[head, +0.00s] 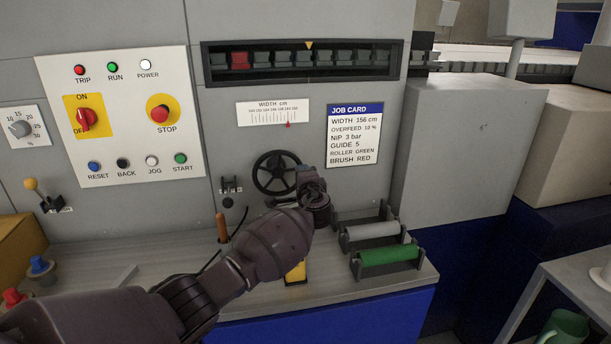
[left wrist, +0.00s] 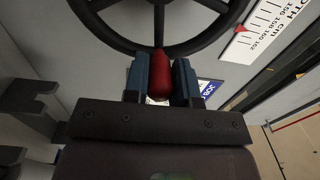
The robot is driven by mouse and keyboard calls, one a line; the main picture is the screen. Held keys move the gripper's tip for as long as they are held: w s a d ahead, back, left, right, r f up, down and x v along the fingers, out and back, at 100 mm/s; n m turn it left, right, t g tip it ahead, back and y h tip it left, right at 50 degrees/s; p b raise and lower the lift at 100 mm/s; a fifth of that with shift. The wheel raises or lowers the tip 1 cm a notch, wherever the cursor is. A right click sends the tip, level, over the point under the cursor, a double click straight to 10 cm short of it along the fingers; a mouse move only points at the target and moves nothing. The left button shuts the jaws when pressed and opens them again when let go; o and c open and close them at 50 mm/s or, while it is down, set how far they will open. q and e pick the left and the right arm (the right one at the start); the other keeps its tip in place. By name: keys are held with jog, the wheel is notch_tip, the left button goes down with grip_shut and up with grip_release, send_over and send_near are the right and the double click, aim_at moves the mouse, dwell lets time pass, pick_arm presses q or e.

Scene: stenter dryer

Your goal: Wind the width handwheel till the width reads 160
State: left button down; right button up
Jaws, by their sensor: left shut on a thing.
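The width handwheel (head: 276,172) is a black spoked wheel on the grey panel; its rim (left wrist: 110,38) crosses the top of the left wrist view. My left gripper (head: 314,196) is at the wheel's lower right. In the left wrist view its blue fingers (left wrist: 160,80) are shut on the wheel's red knob (left wrist: 159,78). In the head view the arm hides that knob. The width scale (head: 272,112) is above the wheel, with a red pointer (head: 288,124) toward its right end; the exact reading is too small to tell. My right gripper is not in view.
The job card (head: 354,135) right of the scale says width 156 cm. A small black lever (head: 228,202) is left of the wheel. Grey (head: 372,231) and green rollers (head: 388,255) lie in cradles on the ledge. An orange-handled tool (head: 221,228) stands left of my forearm.

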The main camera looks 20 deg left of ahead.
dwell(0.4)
pick_arm(q)
jog(key=c, duration=1.1)
grip_release()
jog(key=shift+c, duration=0.2)
jog(key=shift+o, duration=1)
jog(key=v, duration=1)
jog(key=shift+s+d, duration=0.3)
jog(key=shift+s, duration=0.1)
